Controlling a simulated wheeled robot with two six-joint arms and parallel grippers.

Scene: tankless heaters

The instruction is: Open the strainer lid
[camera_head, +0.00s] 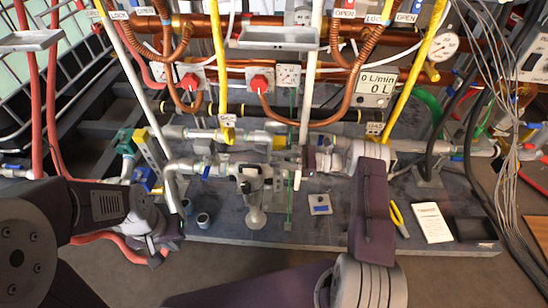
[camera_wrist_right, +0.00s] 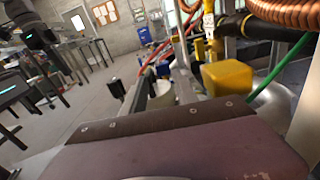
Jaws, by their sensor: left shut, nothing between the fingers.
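A metal fitting (camera_head: 250,174) on the lower pipe run, with a rounded bowl (camera_head: 256,217) hanging below it, looks like the strainer. I cannot make out a separate lid or whether it is open. My left gripper (camera_head: 155,250) is shut and empty, low at the left near the bench's front edge, apart from the fitting. My right arm reaches up from the lower right, and its dark purple link (camera_head: 372,215) covers part of the pipework. The right fingers cannot be told apart from the pipe fittings there. In the right wrist view a purple surface fills the bottom and no fingertips show.
Copper pipes and red valves (camera_head: 260,84) run along the back. Yellow pliers (camera_head: 398,219) and a white card (camera_head: 432,222) lie on the bench (camera_head: 225,228). Loose cables (camera_head: 500,130) hang at the right. A yellow block (camera_wrist_right: 228,78) shows in the wrist view.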

